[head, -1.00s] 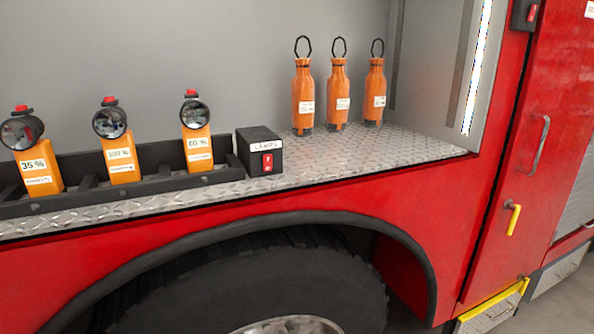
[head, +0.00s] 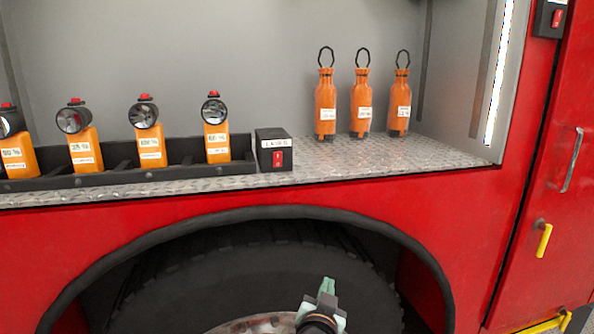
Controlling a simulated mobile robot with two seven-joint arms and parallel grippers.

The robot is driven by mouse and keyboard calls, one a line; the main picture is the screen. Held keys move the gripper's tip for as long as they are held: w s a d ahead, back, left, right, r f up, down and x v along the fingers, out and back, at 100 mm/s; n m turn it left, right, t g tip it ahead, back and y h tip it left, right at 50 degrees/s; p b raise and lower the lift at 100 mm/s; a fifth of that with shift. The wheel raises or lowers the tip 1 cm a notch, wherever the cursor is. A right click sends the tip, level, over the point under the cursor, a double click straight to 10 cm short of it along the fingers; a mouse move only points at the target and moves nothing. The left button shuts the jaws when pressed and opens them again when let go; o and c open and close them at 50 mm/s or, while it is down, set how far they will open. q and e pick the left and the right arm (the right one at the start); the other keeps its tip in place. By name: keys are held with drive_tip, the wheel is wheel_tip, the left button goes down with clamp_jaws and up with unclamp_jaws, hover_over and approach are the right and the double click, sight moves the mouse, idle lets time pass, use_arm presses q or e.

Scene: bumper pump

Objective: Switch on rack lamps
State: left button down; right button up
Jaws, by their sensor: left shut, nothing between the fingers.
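Several orange lamps with round black heads and red top buttons stand in a black rack (head: 105,178) on the shelf. Three show whole: a left lamp (head: 87,152), a middle lamp (head: 151,150) and a right lamp (head: 216,143); another lamp (head: 16,160) is cut by the left edge. A black switch box (head: 273,138) with a white label and a red rocker switch (head: 277,158) stands at the rack's right end. My left gripper (head: 327,287) is shut and empty, low in front of the wheel, below the switch box and apart from it. My right gripper is not in view.
Three orange bottles with black loops, one of them the middle bottle (head: 361,107), stand at the shelf's right. The tread-plate shelf (head: 340,160) is bare between box and bottles. Below are the red body and wheel arch (head: 280,212). A yellow-handled red door is at right.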

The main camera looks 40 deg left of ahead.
use_arm(q)
drive_tip(key=s+a+r+n+y+b, duration=0.1)
drive_tip(key=a+r+n+y, duration=0.2)
drive_tip(key=r, duration=0.7)
drive_tip(key=s+a+r+n+g+y, duration=0.1)
drive_tip(key=a+r+n+y, duration=0.3)
drive_tip(key=r, duration=0.6)
drive_tip(key=shift+s+r+n+g+y+b, duration=0.2)
drive_tip(key=shift+n+g+y+b, duration=0.15)
drive_tip(key=shift+n+y, duration=0.45)
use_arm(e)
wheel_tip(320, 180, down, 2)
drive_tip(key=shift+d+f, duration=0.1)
use_arm(q)
drive_tip(key=shift+d, duration=0.1)
